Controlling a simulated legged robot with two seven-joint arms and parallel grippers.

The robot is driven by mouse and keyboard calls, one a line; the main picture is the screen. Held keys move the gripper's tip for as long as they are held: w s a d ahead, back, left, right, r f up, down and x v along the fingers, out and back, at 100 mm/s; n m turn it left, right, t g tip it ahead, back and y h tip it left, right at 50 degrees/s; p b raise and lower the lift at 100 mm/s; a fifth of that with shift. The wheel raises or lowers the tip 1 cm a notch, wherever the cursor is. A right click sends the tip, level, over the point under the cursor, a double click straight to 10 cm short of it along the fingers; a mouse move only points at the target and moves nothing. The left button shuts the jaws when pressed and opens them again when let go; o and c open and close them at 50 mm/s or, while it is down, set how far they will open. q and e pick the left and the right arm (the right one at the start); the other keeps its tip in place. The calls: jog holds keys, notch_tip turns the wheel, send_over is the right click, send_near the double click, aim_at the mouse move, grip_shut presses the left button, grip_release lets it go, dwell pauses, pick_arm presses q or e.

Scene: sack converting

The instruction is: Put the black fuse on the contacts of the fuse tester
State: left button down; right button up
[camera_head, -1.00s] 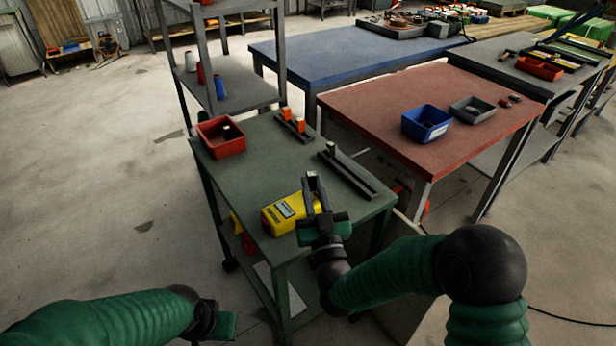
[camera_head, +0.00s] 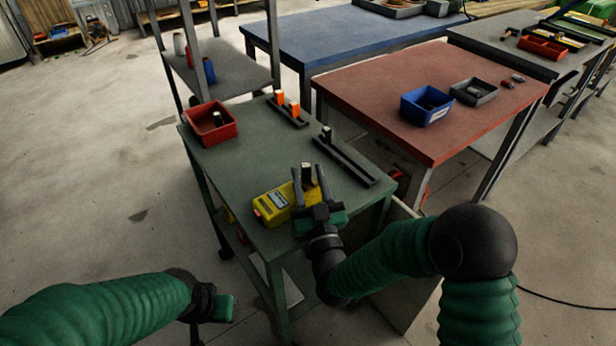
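The yellow fuse tester (camera_head: 272,205) lies on the green cart top near its front edge. A black fuse with a pale top (camera_head: 307,173) stands upright at the tester's right end. My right gripper (camera_head: 309,178) is around it, its two fingers spread to either side with gaps visible. The fuse's lower end and the tester's contacts are hidden by the gripper, so I cannot tell how it is seated. My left gripper (camera_head: 222,307) is low at the bottom left, away from the cart; its fingers do not show clearly.
A red table (camera_head: 400,85) with a blue bin (camera_head: 427,106) stands to the right.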

jog(key=shift+w+r, duration=0.1)
jog(key=shift+r, duration=0.1)
jog(key=shift+s+p, duration=0.3)
jog(key=shift+p, duration=0.1)
jog(key=v, duration=0.8)
jog(key=shift+s+f, duration=0.15)
jog(key=shift+s, duration=0.1)
jog(key=b+v, duration=0.1)
jog(key=v, duration=0.2)
jog(key=shift+b, duration=0.3)
